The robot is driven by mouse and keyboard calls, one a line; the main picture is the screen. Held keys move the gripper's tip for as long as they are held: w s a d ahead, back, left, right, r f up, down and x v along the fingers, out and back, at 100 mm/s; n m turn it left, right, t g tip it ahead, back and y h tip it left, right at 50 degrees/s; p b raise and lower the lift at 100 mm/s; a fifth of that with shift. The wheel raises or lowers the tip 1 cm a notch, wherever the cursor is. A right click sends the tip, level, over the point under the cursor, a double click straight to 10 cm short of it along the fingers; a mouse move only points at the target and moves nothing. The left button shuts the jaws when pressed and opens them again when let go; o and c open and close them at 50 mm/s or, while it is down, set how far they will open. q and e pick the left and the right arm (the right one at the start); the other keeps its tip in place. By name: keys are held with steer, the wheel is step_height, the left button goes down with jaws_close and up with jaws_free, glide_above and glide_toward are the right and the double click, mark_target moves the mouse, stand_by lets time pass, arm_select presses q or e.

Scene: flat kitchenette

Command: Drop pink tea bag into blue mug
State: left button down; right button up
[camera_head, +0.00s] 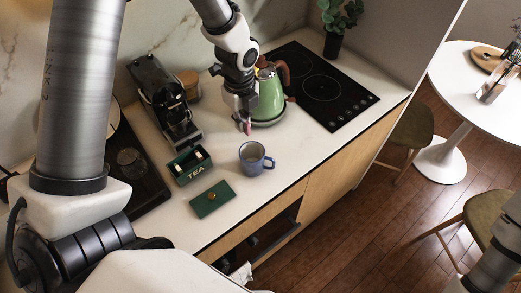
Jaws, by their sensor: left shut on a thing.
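My left gripper (243,121) is shut on the pink tea bag (246,128), which hangs below its fingertips. Only a small part of the tea bag shows. The blue mug (249,165) stands upright on the counter with its handle toward the right. The gripper and tea bag appear above and just behind the mug's rim in the picture, apart from it. The exact height cannot be told. The green tea box (193,175) stands open to the left of the mug. My right gripper is not in view.
The green box lid (205,205) lies on the counter in front of the box. A green kettle (268,98) stands close to the right of my left gripper. A coffee machine (170,102) stands behind the box, and a black cooktop (335,105) is at the right.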

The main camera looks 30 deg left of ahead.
arm_select(q)
step_height(320, 180, down, 6)
steer(key=b, duration=0.5)
steer(key=c, duration=1.2)
jaws_free()
steer(key=shift+d+r, duration=0.1)
